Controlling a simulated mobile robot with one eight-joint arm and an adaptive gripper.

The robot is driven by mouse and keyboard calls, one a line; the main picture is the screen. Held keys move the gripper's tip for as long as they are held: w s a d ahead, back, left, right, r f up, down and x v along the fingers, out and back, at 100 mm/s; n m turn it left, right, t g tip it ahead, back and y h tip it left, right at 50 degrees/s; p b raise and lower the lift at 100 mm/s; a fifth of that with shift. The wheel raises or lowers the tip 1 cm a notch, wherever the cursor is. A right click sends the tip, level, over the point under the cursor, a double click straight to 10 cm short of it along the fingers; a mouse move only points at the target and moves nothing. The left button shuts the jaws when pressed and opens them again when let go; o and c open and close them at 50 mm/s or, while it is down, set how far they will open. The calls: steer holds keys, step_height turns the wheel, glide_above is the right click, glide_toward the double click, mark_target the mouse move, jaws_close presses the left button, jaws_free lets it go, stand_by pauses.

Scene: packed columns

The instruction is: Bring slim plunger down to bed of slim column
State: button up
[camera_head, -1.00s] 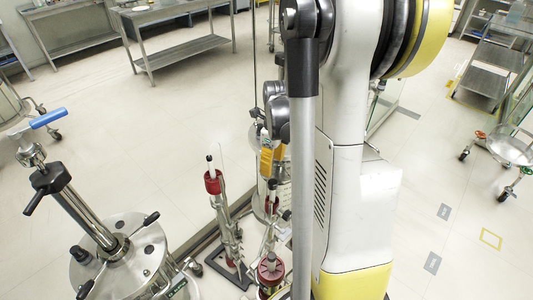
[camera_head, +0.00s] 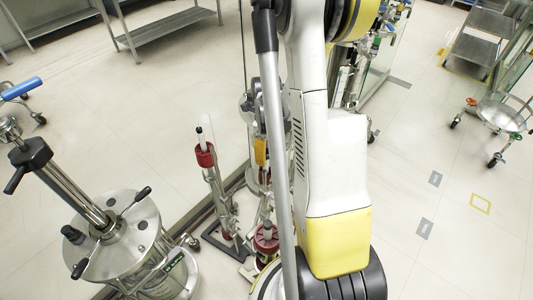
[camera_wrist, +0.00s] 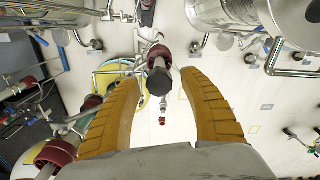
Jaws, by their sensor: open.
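In the wrist view, a column top with a red collar (camera_wrist: 160,54) and a dark round knob (camera_wrist: 159,80) shows between the tips of my gripper (camera_wrist: 159,78). My gripper's two orange fingers are wide apart, and the knob does not appear clamped. In the head view, one orange finger (camera_head: 261,152) shows beside my arm. A slim column with a red collar (camera_head: 205,156) and a pale dark-tipped rod (camera_head: 199,136) stands left of it. Another red-collared column (camera_head: 265,239) is lower down, partly behind my arm. I cannot tell which is the slim column; the bed is not visible.
A large steel vessel (camera_head: 145,238) with handles stands at the lower left. In the wrist view, another red-collared column (camera_wrist: 56,152) lies close to the left finger, and steel vessels (camera_wrist: 285,22) crowd the upper right. Open floor (camera_head: 410,180) lies at the right.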

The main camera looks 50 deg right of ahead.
jaws_close()
steer(key=shift+f+b, duration=0.25)
steer(key=shift+b, duration=0.25)
steer(key=shift+r, duration=0.1)
jaws_free()
